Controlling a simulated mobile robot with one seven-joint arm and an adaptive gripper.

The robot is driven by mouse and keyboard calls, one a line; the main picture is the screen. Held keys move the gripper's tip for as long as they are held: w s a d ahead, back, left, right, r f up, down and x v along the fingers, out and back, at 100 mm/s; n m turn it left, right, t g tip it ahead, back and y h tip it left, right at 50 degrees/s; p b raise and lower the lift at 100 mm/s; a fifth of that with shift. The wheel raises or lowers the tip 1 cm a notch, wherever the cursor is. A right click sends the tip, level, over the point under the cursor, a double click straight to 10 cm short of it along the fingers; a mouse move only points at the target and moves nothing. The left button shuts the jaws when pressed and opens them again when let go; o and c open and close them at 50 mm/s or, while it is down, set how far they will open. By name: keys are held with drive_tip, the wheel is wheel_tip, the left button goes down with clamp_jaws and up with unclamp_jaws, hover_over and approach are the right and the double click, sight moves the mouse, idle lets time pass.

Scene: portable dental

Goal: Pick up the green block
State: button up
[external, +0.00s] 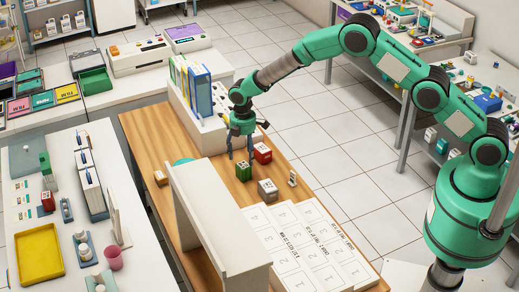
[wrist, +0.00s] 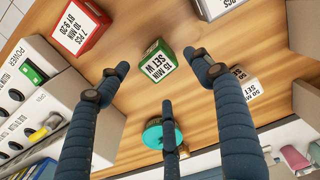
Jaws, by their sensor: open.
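The green block (external: 243,172) stands on the wooden table, left of the red block and behind the grey block. In the wrist view the green block (wrist: 156,63), with a white printed label, lies between and beyond my fingertips. My gripper (external: 241,155) hangs pointing down just above and behind the green block. In the wrist view its dark jointed fingers (wrist: 158,78) are spread apart with nothing held between them. Whether any finger touches the block cannot be told.
A red block (external: 262,153) and a grey block (external: 267,190) stand close to the green one. A white device (external: 207,132) with binders is behind, and a tall white panel (external: 215,215) is at the front left. A teal round object (wrist: 158,134) is nearby. Numbered sheets cover the right front.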

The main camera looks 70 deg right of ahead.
sight(244, 165)
drive_tip(key=shift+f, duration=0.75)
drive_tip(key=shift+f, duration=0.15)
drive_tip(key=shift+w+d+f, duration=0.1)
drive_tip(key=shift+d+f, duration=0.05)
drive_tip(key=shift+f, duration=2.3)
drive_tip(key=c, duration=1.3)
